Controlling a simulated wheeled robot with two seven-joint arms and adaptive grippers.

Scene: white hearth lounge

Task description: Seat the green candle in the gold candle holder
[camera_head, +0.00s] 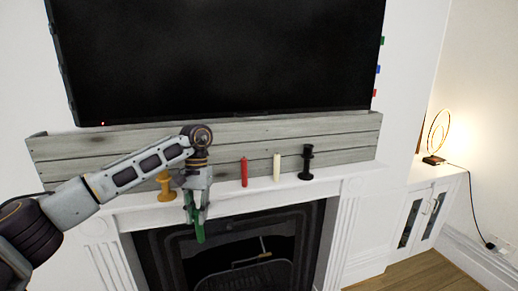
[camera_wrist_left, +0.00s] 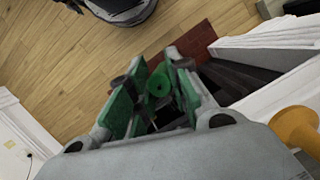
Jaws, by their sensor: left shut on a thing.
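My left gripper (camera_head: 197,207) points down in front of the mantel shelf, shut on the green candle (camera_head: 200,232). The candle hangs below the fingers, in front of the fireplace's dark surround. In the left wrist view, the candle's round end (camera_wrist_left: 158,84) shows between the fingers (camera_wrist_left: 155,95). The gold candle holder (camera_head: 165,188) stands upright on the mantel, just left of my gripper in the head view. Part of it shows at the right edge of the left wrist view (camera_wrist_left: 297,127). The candle is apart from the holder. My right gripper is not in view.
A red candle (camera_head: 244,172), a cream candle (camera_head: 276,167) and a black holder (camera_head: 306,162) stand on the mantel (camera_head: 335,180) to the right. A grey wooden board and a large television are behind. The fireplace opening (camera_head: 240,262) is below.

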